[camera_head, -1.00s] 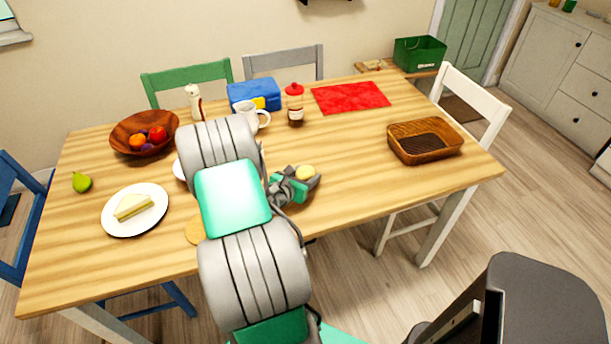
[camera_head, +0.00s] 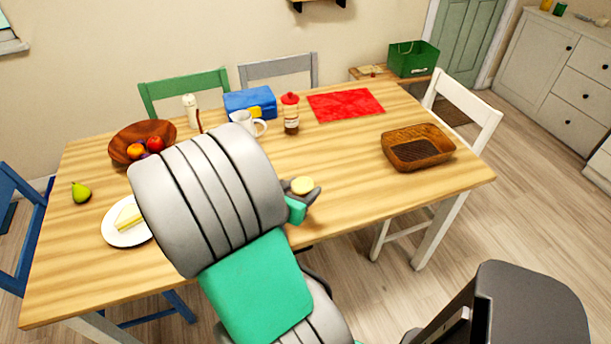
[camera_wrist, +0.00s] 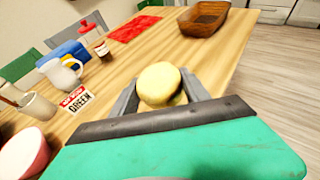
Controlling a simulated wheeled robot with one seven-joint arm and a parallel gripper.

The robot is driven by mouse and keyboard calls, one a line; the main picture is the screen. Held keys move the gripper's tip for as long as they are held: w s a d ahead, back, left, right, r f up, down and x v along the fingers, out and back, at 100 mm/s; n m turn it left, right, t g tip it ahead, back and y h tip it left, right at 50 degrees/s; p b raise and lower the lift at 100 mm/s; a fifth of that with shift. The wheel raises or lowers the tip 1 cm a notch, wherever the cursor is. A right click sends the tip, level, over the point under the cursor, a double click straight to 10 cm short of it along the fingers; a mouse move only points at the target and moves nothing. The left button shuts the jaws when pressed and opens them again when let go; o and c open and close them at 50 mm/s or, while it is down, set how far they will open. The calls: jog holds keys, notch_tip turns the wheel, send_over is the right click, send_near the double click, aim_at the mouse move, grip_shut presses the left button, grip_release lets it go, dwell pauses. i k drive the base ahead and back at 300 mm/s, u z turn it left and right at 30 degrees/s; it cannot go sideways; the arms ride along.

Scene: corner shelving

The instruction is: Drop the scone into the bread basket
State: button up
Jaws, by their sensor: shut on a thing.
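The scone (camera_head: 302,186) is a small, round, pale yellow bun. My gripper (camera_head: 304,192) is shut on it and holds it over the front part of the table. In the wrist view the scone (camera_wrist: 160,84) sits between the two grey fingers of my gripper (camera_wrist: 162,92). The bread basket (camera_head: 417,148) is brown and rectangular and stands on the right part of the table. It also shows at the top of the wrist view (camera_wrist: 204,20), beyond the scone and apart from it. The basket looks empty.
A white mug (camera_head: 243,121), a red-capped jar (camera_head: 291,116), a blue box (camera_head: 250,102) and a red mat (camera_head: 345,104) are at the back. The table between scone and basket is clear.

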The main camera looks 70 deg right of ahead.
aim_at(422, 155)
jog(key=z, duration=3.15)
